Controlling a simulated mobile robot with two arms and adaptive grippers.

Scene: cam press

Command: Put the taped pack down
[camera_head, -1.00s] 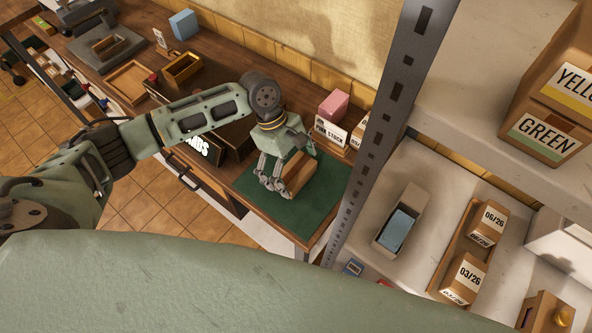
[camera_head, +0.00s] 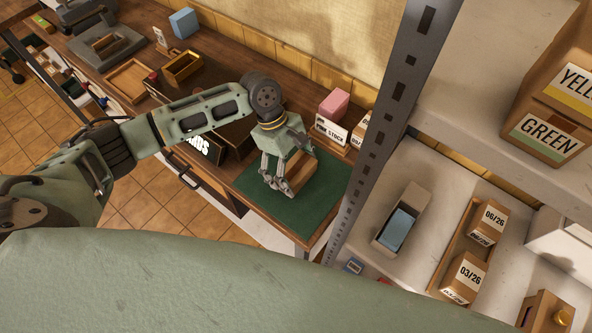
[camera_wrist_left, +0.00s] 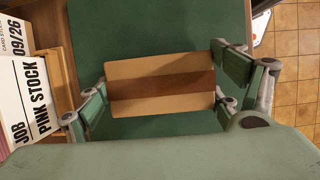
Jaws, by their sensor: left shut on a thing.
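The taped pack (camera_wrist_left: 160,84) is a tan cardboard block with a darker brown tape band across its middle. In the left wrist view it sits between the two fingers of my left gripper (camera_wrist_left: 165,90), which is shut on it. In the head view my left gripper (camera_head: 277,188) is over the green mat (camera_head: 305,222), with the pack (camera_head: 301,176) partly hidden behind the fingers. The pack is at or just above the mat; I cannot tell whether it touches. My right gripper is not in view.
A box marked PINK STOCK (camera_wrist_left: 30,95) with a pink block (camera_head: 334,104) stands beside the mat. A grey shelf post (camera_head: 385,125) rises to the right, with shelves holding cartons (camera_head: 463,277). Bare mat lies in front of the gripper.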

